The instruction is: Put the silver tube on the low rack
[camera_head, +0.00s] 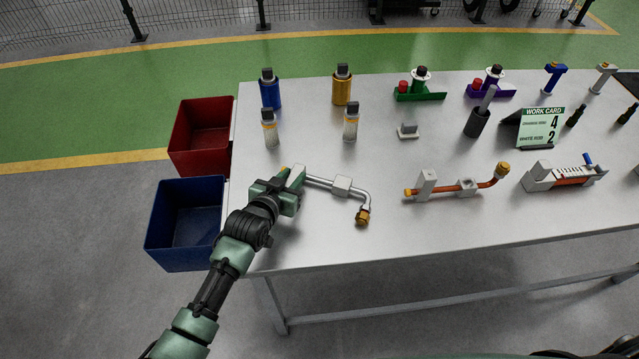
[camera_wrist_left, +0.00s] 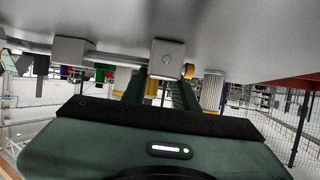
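The silver tube (camera_head: 321,181) lies along the left front of the table, bent down at its right end to a brass fitting (camera_head: 363,215). My left gripper (camera_head: 295,177) is at the tube's left end, by another grey block that shows between the fingers in the left wrist view (camera_wrist_left: 167,58). The fingers are apart there; whether they press on the block is unclear. A copper tube (camera_head: 450,191) sits in grey blocks to the right. I cannot tell which fixture is the low rack. My right gripper is not in view.
A red bin (camera_head: 183,158) and a blue bin (camera_head: 160,240) stand left of the table (camera_head: 300,245). Blue (camera_head: 270,94) and yellow (camera_head: 342,90) cylinders, a work card (camera_head: 540,128) and a grey fixture (camera_head: 540,177) stand on it. The front edge is mostly clear.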

